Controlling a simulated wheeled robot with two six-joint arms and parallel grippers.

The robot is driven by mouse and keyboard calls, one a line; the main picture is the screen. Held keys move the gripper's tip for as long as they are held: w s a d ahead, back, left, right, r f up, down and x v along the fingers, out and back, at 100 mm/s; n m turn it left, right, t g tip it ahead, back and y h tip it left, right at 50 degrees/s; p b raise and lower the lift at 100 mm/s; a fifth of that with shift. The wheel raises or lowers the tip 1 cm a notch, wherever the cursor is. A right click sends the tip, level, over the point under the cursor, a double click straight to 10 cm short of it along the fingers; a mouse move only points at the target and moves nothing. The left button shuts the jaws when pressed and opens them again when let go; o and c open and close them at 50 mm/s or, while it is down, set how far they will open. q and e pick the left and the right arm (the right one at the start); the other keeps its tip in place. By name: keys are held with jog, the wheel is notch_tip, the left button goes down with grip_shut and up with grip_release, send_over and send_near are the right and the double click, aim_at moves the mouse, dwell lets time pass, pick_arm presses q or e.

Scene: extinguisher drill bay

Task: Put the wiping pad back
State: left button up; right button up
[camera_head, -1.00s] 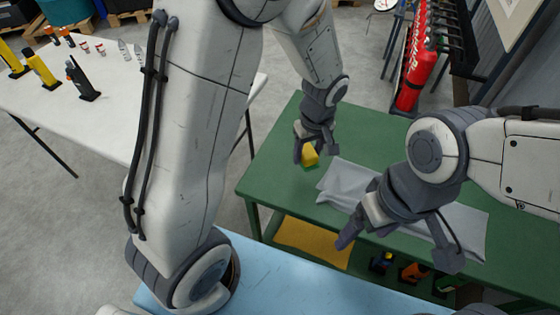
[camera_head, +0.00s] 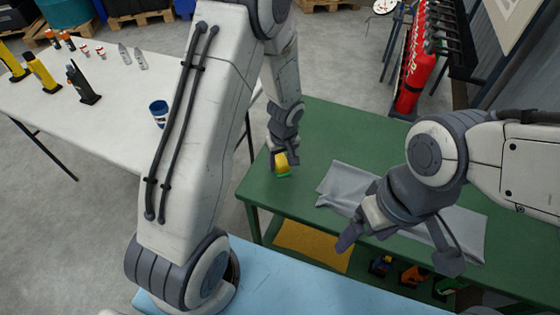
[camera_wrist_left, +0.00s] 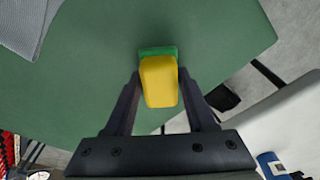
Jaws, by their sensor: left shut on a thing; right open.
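The wiping pad (camera_head: 281,160) is yellow with a green underside. My left gripper (camera_head: 283,152) is shut on it near the left end of the green table (camera_head: 330,130). In the left wrist view the pad (camera_wrist_left: 159,82) sits between the two fingers (camera_wrist_left: 158,95), with its green layer at the far edge. I cannot tell whether the pad touches the table top or hangs just above it. My right gripper (camera_head: 400,242) is open and empty, above the front of the green table near the grey cloth.
A grey cloth (camera_head: 345,185) lies on the green table. A yellow sheet (camera_head: 312,247) and several tools lie on the shelf below. A white table (camera_head: 120,120) at left holds a blue cup (camera_head: 159,113) and bottles.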

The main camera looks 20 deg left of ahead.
pick_arm(q)
jog(key=shift+f, duration=0.15)
jog(key=o, duration=1.3)
